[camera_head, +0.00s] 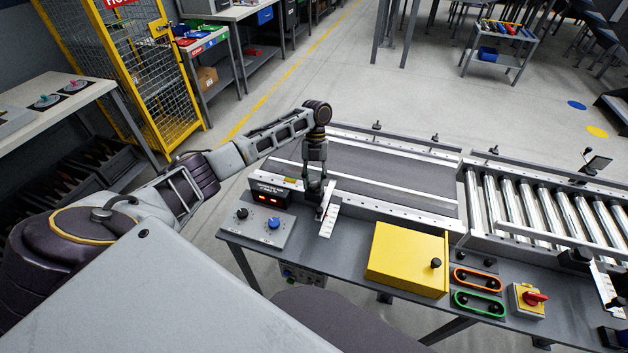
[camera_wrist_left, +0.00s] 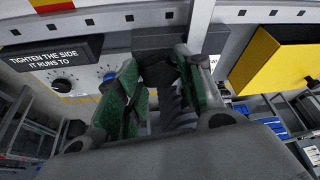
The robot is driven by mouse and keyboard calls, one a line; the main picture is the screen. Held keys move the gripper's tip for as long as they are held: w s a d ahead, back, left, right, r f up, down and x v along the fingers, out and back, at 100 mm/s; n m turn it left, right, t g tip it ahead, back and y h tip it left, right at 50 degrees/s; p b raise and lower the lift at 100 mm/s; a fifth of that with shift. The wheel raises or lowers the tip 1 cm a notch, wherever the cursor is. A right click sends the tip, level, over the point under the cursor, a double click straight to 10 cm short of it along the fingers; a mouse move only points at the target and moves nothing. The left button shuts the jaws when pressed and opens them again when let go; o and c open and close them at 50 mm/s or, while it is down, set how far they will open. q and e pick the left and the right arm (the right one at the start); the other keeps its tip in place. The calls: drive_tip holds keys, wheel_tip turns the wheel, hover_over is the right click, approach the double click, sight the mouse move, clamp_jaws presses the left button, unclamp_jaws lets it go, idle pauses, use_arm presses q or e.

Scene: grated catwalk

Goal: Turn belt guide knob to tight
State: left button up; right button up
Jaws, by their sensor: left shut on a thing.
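The belt guide knob (camera_wrist_left: 158,72) is a dark part at the conveyor's near rail, mostly hidden by the gripper fingers. My left gripper (camera_head: 322,207) reaches down onto it beside a white scale plate (camera_head: 328,222). In the left wrist view the green-padded fingers (camera_wrist_left: 152,100) stand on either side of the dark knob, shut on it. The knob's pointer and its exact setting are hidden. A black sign reading "TIGHTEN THE SIDE IT RUNS TO" (camera_wrist_left: 48,60) stands left of the gripper.
Left of the gripper is a panel with a black knob (camera_head: 241,213) and a blue knob (camera_head: 274,223). A yellow box (camera_head: 405,256) stands close on the right. The grey belt (camera_head: 385,178) is bare.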

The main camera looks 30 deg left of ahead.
idle(0.4)
use_arm(q)
drive_tip(key=o, duration=1)
drive_tip(key=shift+o, duration=0.2)
drive_tip(key=v, duration=1.2)
drive_tip(key=shift+f, duration=0.1)
